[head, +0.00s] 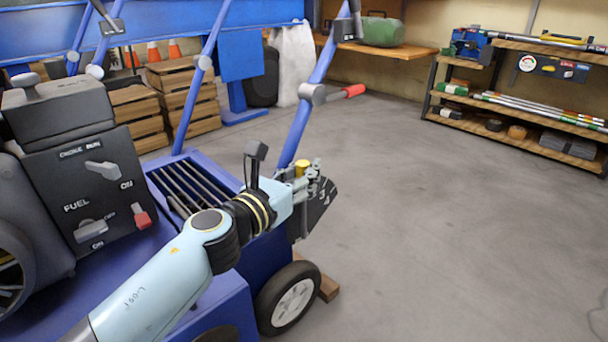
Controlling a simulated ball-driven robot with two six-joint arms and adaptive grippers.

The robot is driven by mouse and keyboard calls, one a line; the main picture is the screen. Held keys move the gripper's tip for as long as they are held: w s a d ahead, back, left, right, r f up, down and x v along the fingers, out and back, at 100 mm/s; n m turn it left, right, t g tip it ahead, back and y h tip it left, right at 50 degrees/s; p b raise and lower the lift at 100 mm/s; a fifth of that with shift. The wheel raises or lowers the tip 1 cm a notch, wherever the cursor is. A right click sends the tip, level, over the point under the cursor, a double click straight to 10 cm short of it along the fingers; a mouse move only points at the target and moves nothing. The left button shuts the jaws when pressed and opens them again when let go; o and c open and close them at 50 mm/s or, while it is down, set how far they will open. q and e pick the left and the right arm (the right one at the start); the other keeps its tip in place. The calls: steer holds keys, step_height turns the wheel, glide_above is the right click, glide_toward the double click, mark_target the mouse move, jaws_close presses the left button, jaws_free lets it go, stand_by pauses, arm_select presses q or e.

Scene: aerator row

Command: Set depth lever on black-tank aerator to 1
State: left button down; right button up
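The blue aerator with the black tank (62,108) fills the left of the head view. Its dark depth plate (318,208) with white numbers stands above the wheel, partly hidden by my gripper; a 3 and a 4 seem readable. A yellow knob (301,167), apparently the depth lever's, shows at the plate's upper left. My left arm reaches in from the lower left, and my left gripper (303,182) is right at the knob and plate. Its fingers overlap the lever, so I cannot tell whether they grip it. The lever's shaft and notch are hidden. My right gripper is out of view.
A blue handle bar (310,100) rises just behind the gripper, with a red-gripped lever (350,92) on it. A wheel (288,299) stands below. Wooden crates (190,100) are behind, and shelves (520,110) at the right. The floor (450,240) at right is clear.

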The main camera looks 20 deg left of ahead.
arm_select(q)
steer(key=shift+s+f, duration=0.3)
steer(key=c, duration=1.7)
jaws_free()
steer(key=shift+o, duration=1)
steer(key=shift+s+a+r, duration=0.1)
steer(key=shift+s+r, duration=0.05)
steer(key=shift+s, duration=0.05)
steer(key=o, duration=0.4)
steer(key=shift+w+r, duration=0.1)
steer(key=shift+w, duration=0.05)
steer(key=s, duration=0.4)
steer(key=s+a, duration=0.1)
steer(key=s, duration=0.3)
steer(key=s+a, duration=0.1)
steer(key=s, duration=0.2)
steer(key=shift+s+a+r, duration=0.15)
steer(key=shift+s, duration=0.25)
